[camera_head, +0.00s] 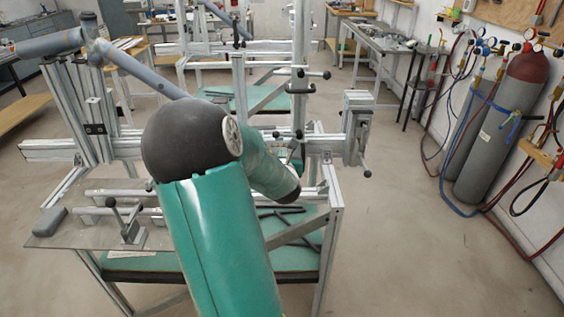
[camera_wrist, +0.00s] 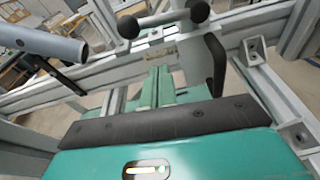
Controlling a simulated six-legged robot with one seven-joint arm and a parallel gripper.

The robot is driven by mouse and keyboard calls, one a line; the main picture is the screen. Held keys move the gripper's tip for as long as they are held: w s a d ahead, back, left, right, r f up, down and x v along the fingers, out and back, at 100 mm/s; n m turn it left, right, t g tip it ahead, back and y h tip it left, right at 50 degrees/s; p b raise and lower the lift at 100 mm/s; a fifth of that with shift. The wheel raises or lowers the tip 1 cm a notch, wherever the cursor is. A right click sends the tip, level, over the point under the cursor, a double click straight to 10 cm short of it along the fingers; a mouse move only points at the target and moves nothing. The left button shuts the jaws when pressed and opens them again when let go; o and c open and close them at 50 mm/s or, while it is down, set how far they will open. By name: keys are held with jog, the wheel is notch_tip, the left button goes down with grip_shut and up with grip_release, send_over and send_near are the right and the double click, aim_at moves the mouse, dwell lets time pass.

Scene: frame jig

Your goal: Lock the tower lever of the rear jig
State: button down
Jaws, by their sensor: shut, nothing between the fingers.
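The jig (camera_head: 325,178) is an aluminium-profile frame on a stand, with a blue-grey bicycle tube (camera_head: 140,66) clamped in it. A lever with dark ball knobs (camera_head: 299,135) shows just beyond my green arm in the head view. The wrist view shows a lever bar with two black ball knobs (camera_wrist: 128,27) and a black handle (camera_wrist: 215,62) on a rail. I cannot tell for certain which lever is the tower lever. My gripper (camera_wrist: 160,76) is shut and empty, its fingers pointing toward the rail below the knobs. In the head view my arm hides the gripper.
Another jig frame with a ball-knob lever (camera_head: 313,74) stands farther back. A grey plate (camera_head: 75,232) with a small clamp juts out at left. Gas cylinders (camera_head: 505,130) with hoses line the right wall. The floor (camera_head: 420,240) at right is clear.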

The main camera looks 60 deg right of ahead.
jog(key=r, duration=0.1)
jog(key=d+r, duration=0.1)
jog(key=r, duration=0.1)
jog(key=shift+w+d+r, duration=0.15)
jog(key=shift+r, duration=0.05)
dwell(0.3)
jog(key=shift+r+m, duration=0.15)
jog(key=shift+m, duration=0.35)
